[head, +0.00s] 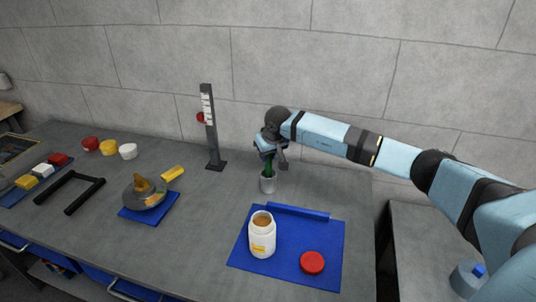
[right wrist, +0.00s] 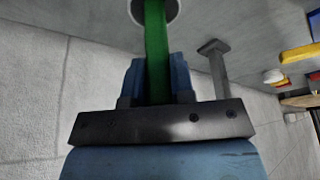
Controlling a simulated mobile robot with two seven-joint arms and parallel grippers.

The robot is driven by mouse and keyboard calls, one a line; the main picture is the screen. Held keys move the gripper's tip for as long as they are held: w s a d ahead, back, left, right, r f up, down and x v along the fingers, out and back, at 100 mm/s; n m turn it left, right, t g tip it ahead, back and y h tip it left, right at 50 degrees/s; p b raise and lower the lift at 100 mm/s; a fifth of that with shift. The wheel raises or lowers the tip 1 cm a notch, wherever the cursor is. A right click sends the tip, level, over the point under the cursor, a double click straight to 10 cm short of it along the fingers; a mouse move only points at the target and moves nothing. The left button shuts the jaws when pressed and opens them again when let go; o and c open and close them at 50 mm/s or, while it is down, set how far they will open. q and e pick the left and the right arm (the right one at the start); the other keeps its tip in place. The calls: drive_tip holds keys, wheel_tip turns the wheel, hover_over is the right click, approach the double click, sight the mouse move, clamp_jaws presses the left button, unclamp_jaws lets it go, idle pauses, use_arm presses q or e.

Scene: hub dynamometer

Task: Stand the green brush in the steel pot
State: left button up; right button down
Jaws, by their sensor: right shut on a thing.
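The green brush (head: 269,168) is upright between the fingers of my right gripper (head: 268,152), which is shut on it. It also shows in the right wrist view (right wrist: 155,50), as a green shaft running from the fingers (right wrist: 157,80) to the pot's round mouth. The steel pot (head: 267,185) stands on the grey table right under the gripper, and its rim shows in the right wrist view (right wrist: 137,12). The brush's lower end appears to be inside the pot's mouth; whether it touches the bottom is hidden. My left gripper is not in view.
A blue mat (head: 240,257) in front holds a white jar (head: 262,240), a red lid (head: 312,262) and a blue bar (head: 298,212). A dark upright gauge (head: 210,130) stands left of the pot. The table right of the pot is clear.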

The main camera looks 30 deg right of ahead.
drive_tip(key=shift+f, duration=0.2)
drive_tip(key=c, duration=1)
unclamp_jaws()
drive_tip(key=shift+r, duration=0.2)
drive_tip(key=shift+r, duration=0.2)
drive_tip(key=v, duration=1.1)
drive_tip(key=shift+s+r, duration=0.2)
drive_tip(key=shift+r, duration=0.1)
